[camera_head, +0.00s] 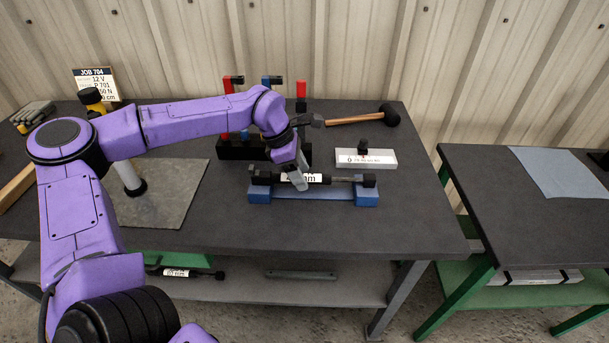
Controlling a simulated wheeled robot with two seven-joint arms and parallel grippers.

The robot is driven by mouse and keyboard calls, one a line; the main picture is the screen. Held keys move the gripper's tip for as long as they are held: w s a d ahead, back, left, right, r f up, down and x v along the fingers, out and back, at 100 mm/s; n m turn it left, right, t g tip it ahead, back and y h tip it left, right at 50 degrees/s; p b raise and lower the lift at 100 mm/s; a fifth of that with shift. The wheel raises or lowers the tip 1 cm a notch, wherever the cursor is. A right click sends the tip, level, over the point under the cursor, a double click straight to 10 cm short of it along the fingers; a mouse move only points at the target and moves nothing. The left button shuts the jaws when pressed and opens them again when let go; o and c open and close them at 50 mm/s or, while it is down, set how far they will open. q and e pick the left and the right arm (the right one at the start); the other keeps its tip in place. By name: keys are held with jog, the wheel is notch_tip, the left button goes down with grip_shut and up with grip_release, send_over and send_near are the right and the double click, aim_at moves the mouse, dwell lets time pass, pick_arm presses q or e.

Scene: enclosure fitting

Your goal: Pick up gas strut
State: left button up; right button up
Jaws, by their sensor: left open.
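A gas strut (345,180), dark with a pale label, lies level across a blue cradle (316,194) on the dark workbench. My left gripper (298,182) points down at the strut's labelled left part and covers some of it. It is open, with a finger in front of the label; I cannot tell whether it touches the strut. Another dark strut-like part with a label (175,272) lies on the lower shelf. My right gripper does not show.
A rack (235,150) with red and blue tools stands behind the cradle. A mallet (360,118) and a white labelled block (366,158) lie behind and right. A grey mat (175,205) and job card (97,84) are left. The bench's right front is clear.

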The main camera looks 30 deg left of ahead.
pick_arm(q)
jog(key=shift+d+f, duration=0.1)
jog(key=shift+f, duration=0.1)
grip_shut()
jog(key=shift+r, duration=0.1)
